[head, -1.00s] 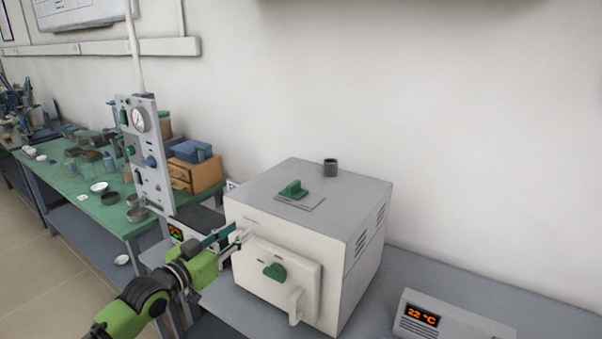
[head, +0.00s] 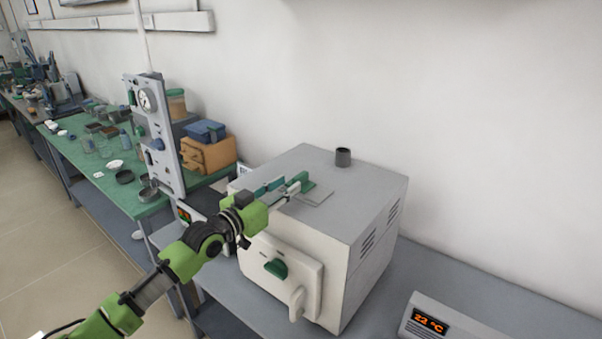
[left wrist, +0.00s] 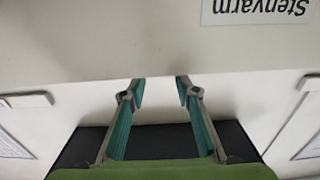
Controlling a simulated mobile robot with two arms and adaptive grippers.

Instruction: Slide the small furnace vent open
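The small furnace (head: 370,190) is a light grey box on the bench. The vent does not show there. My right gripper is not in view.
A short dark pipe (head: 343,157) stands on the furnace top behind the vent. The front door (head: 300,272) has a green knob and a pale handle. A gauge panel (head: 155,130) stands to the left. A 22 °C display unit (head: 440,325) sits at lower right.

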